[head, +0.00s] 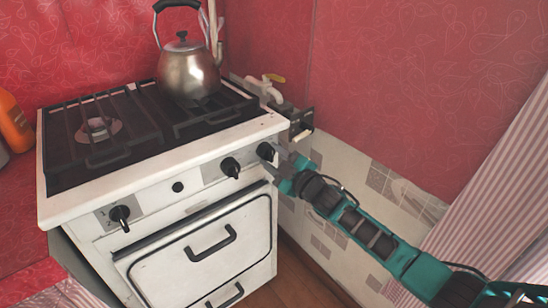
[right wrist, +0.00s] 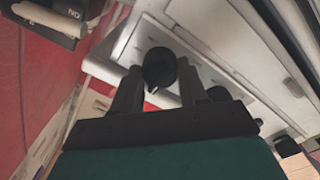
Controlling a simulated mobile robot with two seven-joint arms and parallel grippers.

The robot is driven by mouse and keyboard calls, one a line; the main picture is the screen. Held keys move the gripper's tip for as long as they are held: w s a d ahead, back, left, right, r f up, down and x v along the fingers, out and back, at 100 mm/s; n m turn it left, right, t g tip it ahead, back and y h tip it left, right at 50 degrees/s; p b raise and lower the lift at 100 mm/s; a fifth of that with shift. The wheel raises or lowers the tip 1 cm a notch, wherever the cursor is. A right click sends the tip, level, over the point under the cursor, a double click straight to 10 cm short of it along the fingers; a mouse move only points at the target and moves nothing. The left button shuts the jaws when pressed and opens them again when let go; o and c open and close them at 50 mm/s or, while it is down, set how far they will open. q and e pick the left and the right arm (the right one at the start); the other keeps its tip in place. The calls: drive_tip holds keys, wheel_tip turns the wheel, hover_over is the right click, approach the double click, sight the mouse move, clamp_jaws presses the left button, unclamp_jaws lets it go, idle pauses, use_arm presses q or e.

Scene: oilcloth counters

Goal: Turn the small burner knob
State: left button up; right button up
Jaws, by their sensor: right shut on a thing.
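The white stove (head: 160,190) has black knobs along its front panel. The rightmost knob (head: 265,151) is near the stove's right front corner, with another knob (head: 231,166) just left of it and a knob (head: 120,214) at the far left. My right gripper (head: 273,161) reaches in from the right and is shut on the rightmost knob. In the right wrist view that round black knob (right wrist: 160,68) sits between the two fingers of the gripper (right wrist: 158,80), its pointer towards the palm. My left gripper is not in view.
A steel kettle (head: 187,72) stands on the back right of the hob. A tap and pipe fitting (head: 265,88) are on the wall beside the stove's right edge, close behind the gripper. An oven handle (head: 212,243) juts out below. A striped curtain (head: 490,190) hangs at right.

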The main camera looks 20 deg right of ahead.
idle(0.5)
drive_tip(key=o, duration=1.1)
drive_tip(key=shift+c, duration=0.2)
drive_tip(key=shift+s, duration=0.15)
drive_tip(key=p+v, duration=0.2)
drive_tip(key=v, duration=1)
drive_tip(key=shift+s, duration=0.3)
drive_tip(key=shift+d, duration=0.15)
